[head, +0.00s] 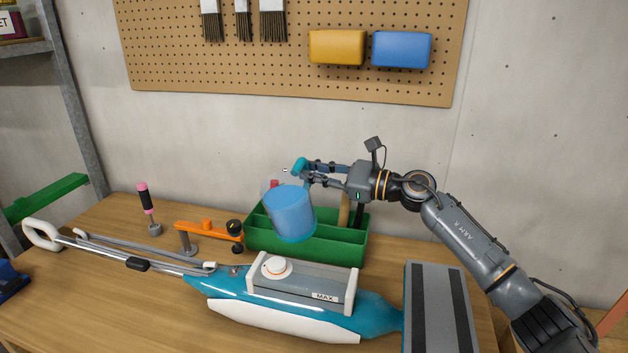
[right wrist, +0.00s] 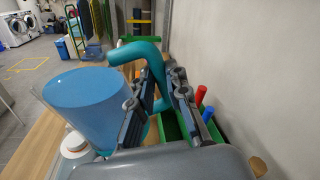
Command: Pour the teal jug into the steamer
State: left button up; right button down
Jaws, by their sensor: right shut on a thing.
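The teal jug (head: 290,214) has a see-through blue body and a solid teal handle. My right gripper (head: 306,172) is shut on the handle and holds the jug in the air, slightly tilted, in front of the green caddy. In the right wrist view the jug body (right wrist: 92,105) is left of the fingers, with the handle (right wrist: 150,58) between them. The steamer (head: 380,312) lies on the table in front, teal and white with a grey clear-sided tank (head: 318,284) marked MAX. A white round part (head: 277,267) sits on the tank's top. My left gripper is not in view.
The green caddy (head: 340,252) stands behind the steamer. An orange clamp (head: 208,229) and a pink-and-black-handled tool (head: 148,205) stand to its left. The steamer's long tube (head: 110,252) runs left, its grey-striped head (head: 440,300) right. A pegboard (head: 215,65) hangs on the wall.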

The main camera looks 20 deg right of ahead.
jog(key=shift+r, duration=0.25)
jog(key=shift+r+n+b, duration=0.3)
jog(key=shift+n+b, duration=0.1)
jog(key=shift+b, duration=0.05)
dwell(0.5)
jog(key=shift+s+a+r+n+b, duration=0.15)
jog(key=shift+r+n+b, duration=0.35)
jog(key=shift+b, duration=0.6)
dwell(5.7)
